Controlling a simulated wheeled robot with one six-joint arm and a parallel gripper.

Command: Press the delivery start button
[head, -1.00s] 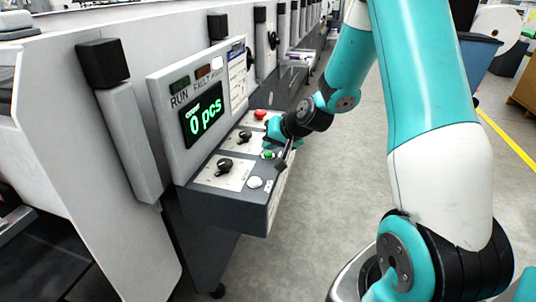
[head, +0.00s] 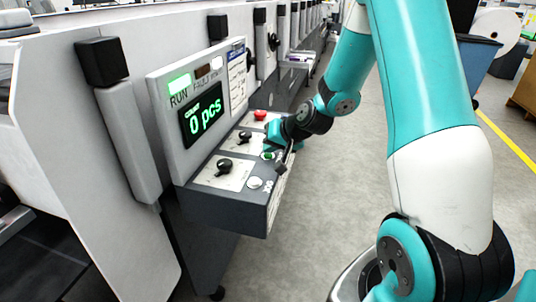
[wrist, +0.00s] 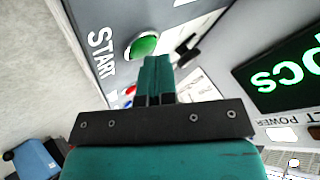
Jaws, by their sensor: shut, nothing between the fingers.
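The green start button (wrist: 143,46), labelled START, sits on the control panel's sloped face. It also shows in the head view (head: 267,156), partly hidden by my gripper. My gripper (wrist: 155,62) is shut and empty, with its teal fingertips right beside the button's edge in the wrist view. I cannot tell whether they touch it. In the head view my gripper (head: 273,151) is low over the panel. The green RUN lamp (head: 179,85) is lit, and the display (head: 204,113) reads 0 pcs.
A red button (head: 260,115) lies farther back on the panel, black rotary knobs (head: 224,166) sit to the left, and a white button (head: 255,183) is nearer. Grey floor (head: 340,190) is open right of the machine.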

